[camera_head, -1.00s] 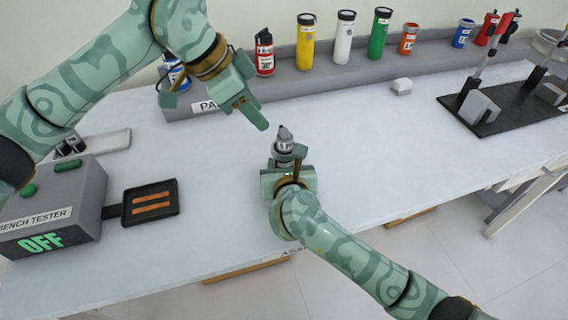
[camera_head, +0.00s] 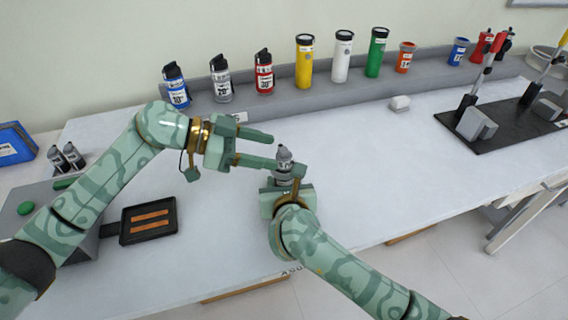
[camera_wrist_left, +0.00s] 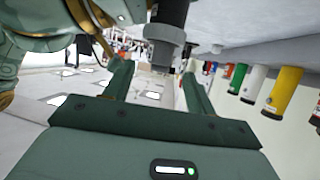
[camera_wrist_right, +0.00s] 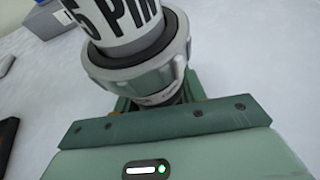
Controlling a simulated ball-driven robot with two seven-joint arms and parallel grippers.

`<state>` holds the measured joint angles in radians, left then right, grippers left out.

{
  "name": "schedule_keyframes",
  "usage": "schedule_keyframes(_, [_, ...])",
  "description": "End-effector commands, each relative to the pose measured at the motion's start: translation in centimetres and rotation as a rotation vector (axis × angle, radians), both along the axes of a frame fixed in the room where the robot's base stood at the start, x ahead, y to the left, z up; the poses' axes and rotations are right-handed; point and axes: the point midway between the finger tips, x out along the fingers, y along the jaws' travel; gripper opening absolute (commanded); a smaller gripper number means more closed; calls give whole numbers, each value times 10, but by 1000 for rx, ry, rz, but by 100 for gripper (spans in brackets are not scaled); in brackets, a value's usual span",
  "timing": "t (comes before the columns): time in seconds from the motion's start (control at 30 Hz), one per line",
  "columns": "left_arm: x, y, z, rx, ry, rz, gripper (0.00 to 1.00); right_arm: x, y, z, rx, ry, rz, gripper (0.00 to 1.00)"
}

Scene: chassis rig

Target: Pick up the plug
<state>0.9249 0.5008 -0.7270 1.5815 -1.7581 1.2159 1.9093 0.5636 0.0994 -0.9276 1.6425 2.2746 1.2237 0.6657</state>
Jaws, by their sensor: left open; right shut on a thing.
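The plug (camera_head: 283,158) is a grey, ringed connector with a pale "5 PIN" label, which reads in the right wrist view (camera_wrist_right: 140,62). My right gripper (camera_head: 288,180) is shut on its lower part and holds it upright above the bench. My left gripper (camera_head: 274,151) is open, coming in from the left, with its fingertips close beside the plug's top. In the left wrist view, a dark and grey cylinder, seemingly the plug (camera_wrist_left: 165,38), shows between the open fingers. Whether the left fingers touch it I cannot tell.
A grey bench tester with a black tray (camera_head: 150,224) stands left, partly behind my left arm. Several bottles and canisters line the back ledge (camera_head: 270,100). The bench middle is clear.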

Motion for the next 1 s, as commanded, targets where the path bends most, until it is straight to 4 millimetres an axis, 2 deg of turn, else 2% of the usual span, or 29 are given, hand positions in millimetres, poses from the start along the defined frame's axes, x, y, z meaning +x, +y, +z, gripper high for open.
schedule_keyframes(0.23, [2,-25,-10,0,4,-1,56,0,0,0,0,0,-1,10])
schedule_keyframes(0.43, [6,-54,-22,0,5,0,56,0,0,0,0,-1,-1,10])
schedule_keyframes(0.53, [7,-61,-25,1,4,-1,56,0,0,0,0,-1,-1,10])
schedule_keyframes(0.73, [7,-62,-25,2,2,0,56,0,0,0,0,-1,-1,10])
schedule_keyframes(0.77, [7,-62,-25,2,2,0,53,0,0,0,0,-1,-1,10])
schedule_keyframes(0.93, [7,-62,-25,3,3,0,6,0,0,0,0,-1,0,10])
schedule_keyframes(1.0, [7,-62,-25,2,2,0,6,0,0,0,0,-1,0,10])
